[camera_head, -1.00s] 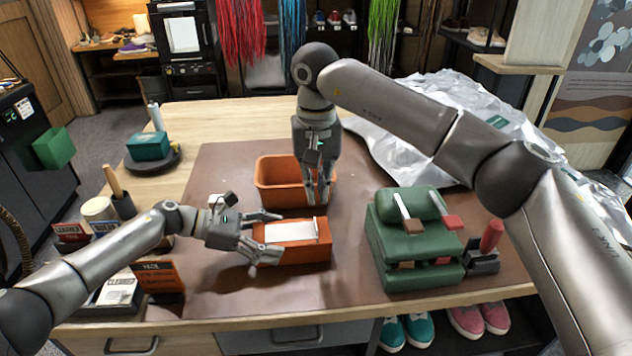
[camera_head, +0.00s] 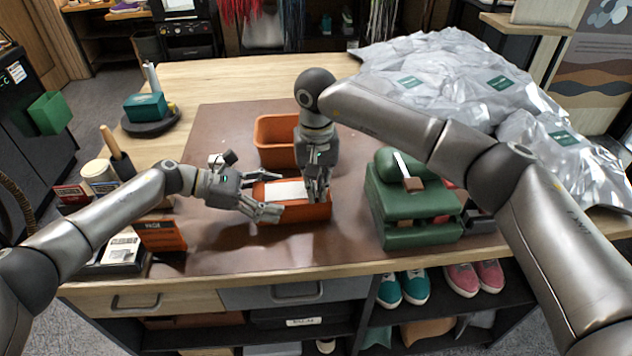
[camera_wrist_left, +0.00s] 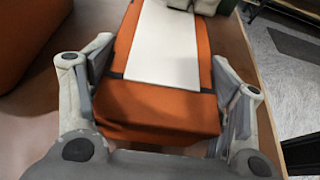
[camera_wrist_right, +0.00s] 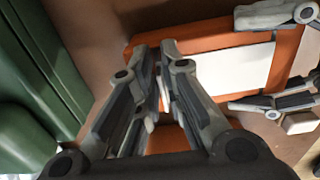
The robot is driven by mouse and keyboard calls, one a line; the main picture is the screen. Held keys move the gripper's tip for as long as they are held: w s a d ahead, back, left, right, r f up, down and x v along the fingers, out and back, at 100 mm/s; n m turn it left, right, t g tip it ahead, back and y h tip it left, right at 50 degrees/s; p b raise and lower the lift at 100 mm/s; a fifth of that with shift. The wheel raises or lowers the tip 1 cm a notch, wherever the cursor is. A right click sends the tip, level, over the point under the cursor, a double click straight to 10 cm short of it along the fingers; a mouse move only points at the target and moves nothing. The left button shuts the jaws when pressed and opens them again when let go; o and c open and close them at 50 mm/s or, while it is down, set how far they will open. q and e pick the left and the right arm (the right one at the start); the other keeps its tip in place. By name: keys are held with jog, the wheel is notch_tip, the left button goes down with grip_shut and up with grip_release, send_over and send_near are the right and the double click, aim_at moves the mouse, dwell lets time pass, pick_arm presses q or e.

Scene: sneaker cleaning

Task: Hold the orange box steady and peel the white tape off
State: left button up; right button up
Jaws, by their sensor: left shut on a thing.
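The orange box (camera_head: 307,213) lies on the brown mat with a white tape strip (camera_head: 285,191) along its top. The strip also shows in the left wrist view (camera_wrist_left: 165,45), lying flat with dark edges beside it. My left gripper (camera_head: 254,198) is shut on the box from its left end, one finger on each long side (camera_wrist_left: 157,90). My right gripper (camera_head: 321,190) points down at the box's right end. In the right wrist view its fingers (camera_wrist_right: 157,48) are close together over that end, beyond the strip's edge. Whether they pinch anything is unclear.
An empty orange bin (camera_head: 276,139) stands just behind the box. Small signs and a brush cup (camera_head: 124,168) are at the left.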

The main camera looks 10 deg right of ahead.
pick_arm(q)
jog(key=shift+f, duration=0.15)
pick_arm(e)
grip_shut()
jog(key=shift+r, duration=0.25)
notch_tip(320, 180, up, 7)
dwell(1.8)
jog(key=shift+r, duration=0.15)
dwell(0.3)
jog(key=shift+r, duration=1.9)
pick_arm(q)
jog(key=o, duration=1.3)
